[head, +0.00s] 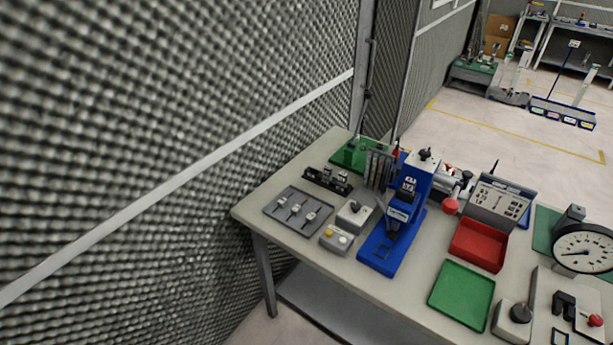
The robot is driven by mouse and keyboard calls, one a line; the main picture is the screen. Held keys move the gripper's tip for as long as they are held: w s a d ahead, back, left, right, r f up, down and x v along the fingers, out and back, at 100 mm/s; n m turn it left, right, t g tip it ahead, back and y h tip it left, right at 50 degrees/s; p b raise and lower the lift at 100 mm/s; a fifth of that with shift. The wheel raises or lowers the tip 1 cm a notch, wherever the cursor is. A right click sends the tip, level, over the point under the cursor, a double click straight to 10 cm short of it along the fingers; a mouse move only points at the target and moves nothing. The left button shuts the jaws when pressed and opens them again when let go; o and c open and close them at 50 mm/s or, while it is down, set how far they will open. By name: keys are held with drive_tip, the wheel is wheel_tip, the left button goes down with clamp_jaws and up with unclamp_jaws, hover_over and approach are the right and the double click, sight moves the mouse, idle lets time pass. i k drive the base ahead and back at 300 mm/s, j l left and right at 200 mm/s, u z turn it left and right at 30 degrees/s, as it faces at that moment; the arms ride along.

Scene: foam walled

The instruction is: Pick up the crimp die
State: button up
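No part of my gripper shows in the head view. I cannot tell for sure which thing is the crimp die, as the parts are small. A black rack (316,176) near the back left of the workbench carries small grey metal blocks (328,173) that look like dies. A grey tray (272,207) in front of it holds several small metal pieces with thin stems (294,209). A blue press (381,254) stands upright right of these, with dark tooling at its front.
A grey foam wall (160,130) fills the left. Open floor (500,130) lies beyond the bench.

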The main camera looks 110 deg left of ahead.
sight(409, 184)
drive_tip(key=u, duration=3.3)
